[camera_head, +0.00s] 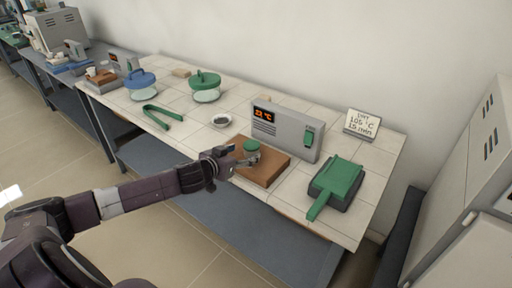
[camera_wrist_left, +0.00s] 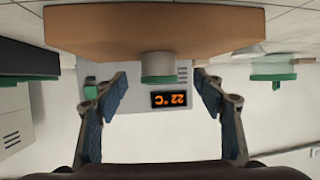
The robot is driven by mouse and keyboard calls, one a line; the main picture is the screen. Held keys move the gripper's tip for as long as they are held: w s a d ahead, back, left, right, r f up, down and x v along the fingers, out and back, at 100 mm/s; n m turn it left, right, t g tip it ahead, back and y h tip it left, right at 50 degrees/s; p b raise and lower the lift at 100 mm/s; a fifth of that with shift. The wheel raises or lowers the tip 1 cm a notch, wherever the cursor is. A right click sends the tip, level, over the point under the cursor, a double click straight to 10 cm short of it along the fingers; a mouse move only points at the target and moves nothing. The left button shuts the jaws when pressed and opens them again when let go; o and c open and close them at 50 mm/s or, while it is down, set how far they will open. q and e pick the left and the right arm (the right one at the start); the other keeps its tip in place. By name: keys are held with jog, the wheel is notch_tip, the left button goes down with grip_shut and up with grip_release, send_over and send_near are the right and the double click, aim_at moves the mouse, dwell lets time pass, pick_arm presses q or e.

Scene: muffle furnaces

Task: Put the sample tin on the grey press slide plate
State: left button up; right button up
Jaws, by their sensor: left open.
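The sample tin (camera_head: 251,146), small and pale with a green lid, stands upright on a brown board (camera_head: 272,178). It also shows, upside down, in the left wrist view (camera_wrist_left: 158,68). My left gripper (camera_head: 244,160) is open at the board's front left. In the left wrist view its two fingers (camera_wrist_left: 161,86) are spread on either side of the tin, with gaps to both sides. I cannot clearly pick out a grey press slide plate. My right gripper is not in view.
A grey controller (camera_head: 284,131) reading 22 °C stands behind the board. A green pan-like piece (camera_head: 338,178) on a dark base lies to the right. Green tongs (camera_head: 162,116), a small dish (camera_head: 221,121) and lidded jars are to the left. Bare tiles lie between them.

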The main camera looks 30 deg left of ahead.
aim_at(251, 148)
pick_arm(q)
jog(key=shift+w+a, duration=0.1)
jog(key=shift+w, duration=0.3)
jog(key=shift+w+f, duration=0.15)
jog(key=shift+w, duration=0.2)
jog(key=p+x, duration=0.1)
jog(key=x, duration=0.2)
jog(key=shift+x, duration=0.8)
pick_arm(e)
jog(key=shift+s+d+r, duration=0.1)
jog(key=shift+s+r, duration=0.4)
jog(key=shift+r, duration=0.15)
pick_arm(q)
jog(key=shift+c, duration=0.3)
